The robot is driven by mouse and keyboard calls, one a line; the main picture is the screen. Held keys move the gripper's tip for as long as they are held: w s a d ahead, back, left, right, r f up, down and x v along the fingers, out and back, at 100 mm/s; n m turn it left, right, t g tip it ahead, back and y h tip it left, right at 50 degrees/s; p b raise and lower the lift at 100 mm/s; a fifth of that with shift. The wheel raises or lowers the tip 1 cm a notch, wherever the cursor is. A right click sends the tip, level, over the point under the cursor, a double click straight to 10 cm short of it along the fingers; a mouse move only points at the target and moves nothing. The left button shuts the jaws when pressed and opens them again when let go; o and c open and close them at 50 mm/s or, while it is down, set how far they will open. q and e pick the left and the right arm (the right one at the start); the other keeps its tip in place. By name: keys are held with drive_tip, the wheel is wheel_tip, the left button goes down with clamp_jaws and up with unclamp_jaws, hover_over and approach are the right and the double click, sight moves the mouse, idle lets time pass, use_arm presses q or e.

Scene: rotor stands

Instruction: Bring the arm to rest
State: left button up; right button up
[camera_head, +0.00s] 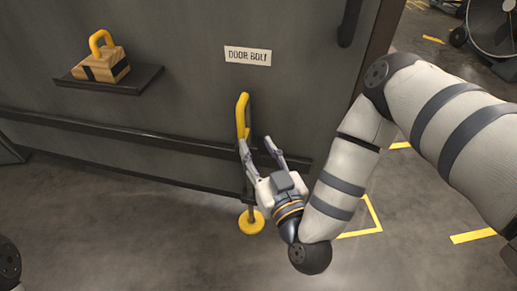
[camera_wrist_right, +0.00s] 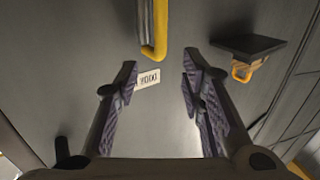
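My right arm (camera_head: 345,165) reaches in from the right in the head view and bends down low. Its gripper (camera_head: 258,146) is open and empty beside the door bolt. The bolt has a yellow hooked handle (camera_head: 242,112) at its top and a yellow round foot (camera_head: 251,222) near the floor; the gripper hides part of its length. In the right wrist view the fingers (camera_wrist_right: 160,80) are spread wide, and the yellow handle (camera_wrist_right: 160,35) lies beyond their tips. My left gripper is not in view.
The dark door (camera_head: 180,60) carries a "DOOR BOLT" label (camera_head: 248,56) and a shelf (camera_head: 120,82) with a wooden block (camera_head: 101,66) that has a yellow handle. A rail (camera_head: 120,130) runs across the door. The floor in front is clear. A large fan (camera_head: 490,28) stands at the back right.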

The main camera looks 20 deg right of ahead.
idle(0.3)
